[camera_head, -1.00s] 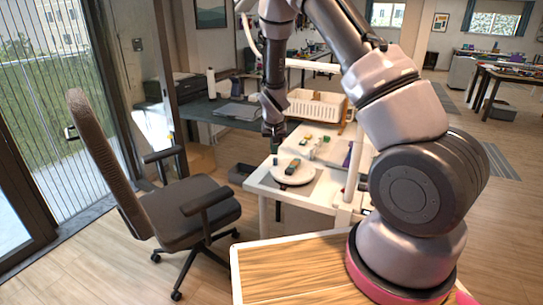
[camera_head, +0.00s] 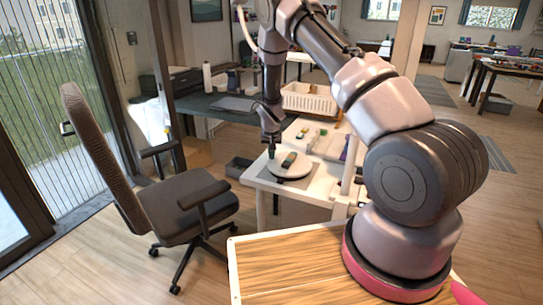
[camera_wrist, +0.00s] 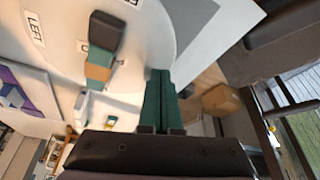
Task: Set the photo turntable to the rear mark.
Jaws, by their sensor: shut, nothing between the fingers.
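The photo turntable (camera_head: 301,171) is a round white disc near the left corner of the white table; its pale surface fills the upper middle of the wrist view (camera_wrist: 150,45). A dark, green and tan block (camera_head: 289,159) stands on it, also in the wrist view (camera_wrist: 104,45). A label reading LEFT (camera_wrist: 36,29) shows beside the block; two other labels are cut off or partly hidden, so I cannot read them. My gripper (camera_head: 271,153) is shut and empty, pointing down at the disc's left edge. Its green fingers (camera_wrist: 159,78) overlap the rim in the wrist view; contact is unclear.
A grey mat (camera_wrist: 190,22) lies under the disc. A white basket (camera_head: 308,100) and a tray of small items (camera_head: 315,136) stand behind it. An office chair (camera_head: 180,205) is at the left, and a dark bin (camera_head: 239,167) is on the floor beside the table.

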